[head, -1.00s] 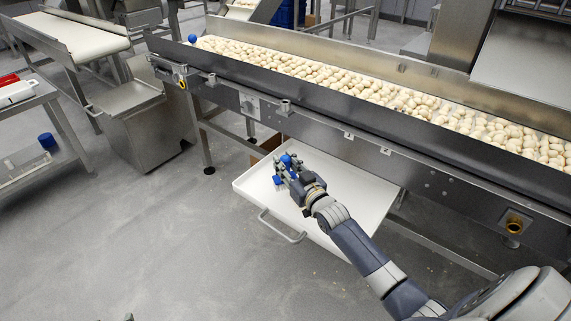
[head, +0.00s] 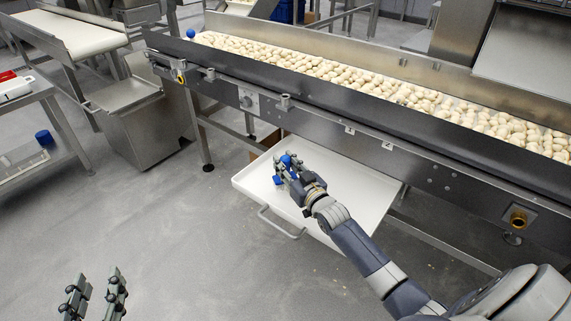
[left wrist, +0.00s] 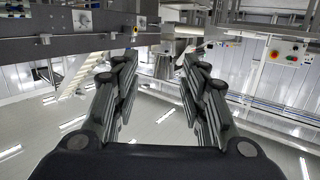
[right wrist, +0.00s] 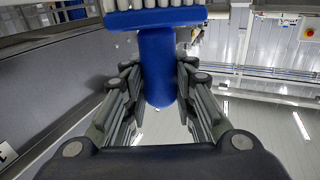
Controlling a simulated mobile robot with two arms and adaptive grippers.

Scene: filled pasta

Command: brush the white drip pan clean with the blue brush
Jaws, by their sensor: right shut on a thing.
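The white drip pan (head: 352,200) sticks out from under the conveyor in the head view, with a bar handle (head: 281,224) on its front side. My right gripper (head: 284,172) is over the left part of the pan, shut on the blue brush (head: 287,159). In the right wrist view the brush's blue handle (right wrist: 158,70) stands between the fingers, with its wide head and pale bristles at the top edge. I cannot tell whether the bristles touch the pan. My left gripper (head: 98,283) is open and empty over the floor at the lower left.
The conveyor (head: 330,120) carries many pale pasta pieces above the pan, with a blue knob-like thing (head: 190,33) at its left end. A steel bin (head: 140,125) stands to the left. A side table (head: 40,100) is at the far left. The floor before the pan is clear.

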